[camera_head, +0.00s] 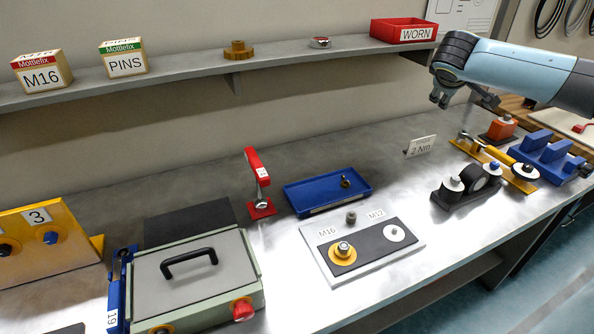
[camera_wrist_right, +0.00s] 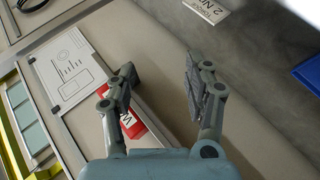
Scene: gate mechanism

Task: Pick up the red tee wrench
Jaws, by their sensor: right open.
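The red tee wrench (camera_head: 254,162) appears to be the red bar with a white label and a metal shaft, standing upright on a small red square base (camera_head: 262,209) left of the blue tray. It does not show clearly in the right wrist view. My right gripper (camera_head: 464,98) is at the upper right, above the bench and well to the right of the wrench. Its fingers are apart with nothing between them, as the right wrist view (camera_wrist_right: 161,82) also shows. My left gripper is not in view.
A blue tray (camera_head: 300,206) is right of the wrench, and a green case (camera_head: 255,272) with a black handle is in front left. A plate marked M16 and M12 (camera_head: 325,262) lies nearer. The shelf (camera_head: 190,84) carries boxes and a red WORN bin (camera_head: 404,30) near my right arm.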

